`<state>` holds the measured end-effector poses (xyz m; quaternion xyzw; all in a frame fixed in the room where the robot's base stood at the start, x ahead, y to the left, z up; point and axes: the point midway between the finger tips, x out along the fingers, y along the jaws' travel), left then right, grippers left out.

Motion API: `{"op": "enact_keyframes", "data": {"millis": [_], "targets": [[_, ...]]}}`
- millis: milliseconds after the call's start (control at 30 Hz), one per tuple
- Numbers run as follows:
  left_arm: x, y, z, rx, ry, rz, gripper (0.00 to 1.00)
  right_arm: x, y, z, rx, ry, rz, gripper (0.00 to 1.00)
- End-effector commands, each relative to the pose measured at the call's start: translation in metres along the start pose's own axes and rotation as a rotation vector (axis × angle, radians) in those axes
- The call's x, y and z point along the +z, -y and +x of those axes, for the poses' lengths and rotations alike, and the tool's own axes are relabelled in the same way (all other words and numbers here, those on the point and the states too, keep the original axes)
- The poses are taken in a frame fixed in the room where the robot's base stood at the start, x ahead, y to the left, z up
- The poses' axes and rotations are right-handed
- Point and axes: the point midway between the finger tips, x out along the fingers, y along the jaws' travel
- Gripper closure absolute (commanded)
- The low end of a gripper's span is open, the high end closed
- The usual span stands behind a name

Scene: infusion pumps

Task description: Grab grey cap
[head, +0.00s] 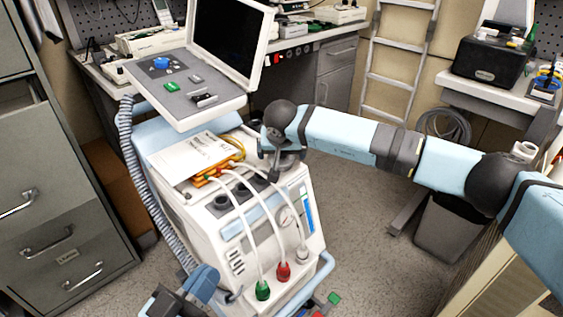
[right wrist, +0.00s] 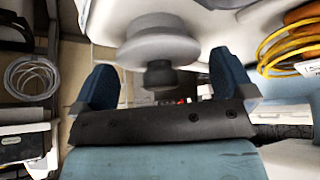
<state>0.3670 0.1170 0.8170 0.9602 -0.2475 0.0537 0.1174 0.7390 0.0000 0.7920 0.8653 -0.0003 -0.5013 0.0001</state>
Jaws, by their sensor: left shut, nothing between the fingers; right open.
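In the head view, a white hose ends in a pale grey cap (head: 302,254) at the machine's front right, beside a red cap (head: 283,271) and a green cap (head: 262,290). My right gripper (head: 279,172) is above the machine's right side. In the right wrist view, the right gripper (right wrist: 163,65) is open, its blue fingers on either side of a round grey-white piece (right wrist: 158,42) with a dark stem. I cannot tell whether this piece touches the fingers or which part it is. My left gripper (head: 170,301) is shut and empty, low at the machine's front left.
The white machine (head: 245,235) carries papers (head: 195,160), yellow and orange tubing (head: 222,170) and a screen (head: 228,38). A corrugated hose (head: 137,190) hangs on its left. Filing cabinets (head: 55,190) stand at left. Open floor (head: 355,235) lies to the right.

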Motion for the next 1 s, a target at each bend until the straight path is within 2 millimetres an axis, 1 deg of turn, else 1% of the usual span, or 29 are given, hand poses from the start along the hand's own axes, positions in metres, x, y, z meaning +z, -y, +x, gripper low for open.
{"op": "enact_keyframes", "data": {"millis": [33,100,333,367,400,467,500,533,867,1000], "targets": [[0.0063,0.0013,-0.0006,0.000,0.011,0.000,1.00,0.0012,0.0008,0.0101,0.000,0.001,0.001,0.00],[0.0090,0.0018,-0.0006,0.001,0.024,-0.001,1.00,0.0008,0.0012,0.0164,-0.001,0.001,0.001,0.00],[0.0090,0.0018,-0.0005,0.000,0.031,-0.001,1.00,-0.0006,0.0007,0.0175,-0.001,0.000,0.000,0.00],[0.0090,0.0018,-0.0005,0.000,0.031,-0.001,1.00,-0.0006,0.0007,0.0175,-0.001,0.000,0.000,0.05],[0.0091,0.0018,-0.0005,0.000,0.031,-0.001,1.00,-0.0005,0.0007,0.0174,-0.001,0.000,0.000,0.14],[0.0091,0.0018,-0.0005,0.000,0.031,-0.001,1.00,-0.0005,0.0006,0.0174,-0.001,0.000,0.000,0.28],[0.0091,0.0018,-0.0005,0.000,0.031,-0.001,1.00,-0.0005,0.0006,0.0174,-0.001,0.000,0.000,0.37],[0.0091,0.0018,-0.0005,0.000,0.030,-0.001,1.00,-0.0005,0.0006,0.0174,-0.001,0.000,0.000,0.43],[0.0092,0.0016,-0.0006,0.000,0.030,-0.002,1.00,-0.0007,0.0006,0.0170,-0.001,0.000,0.000,0.43],[0.0070,0.0013,-0.0003,0.000,0.027,-0.001,1.00,-0.0037,0.0006,0.0123,-0.001,-0.002,0.000,0.43]]}}
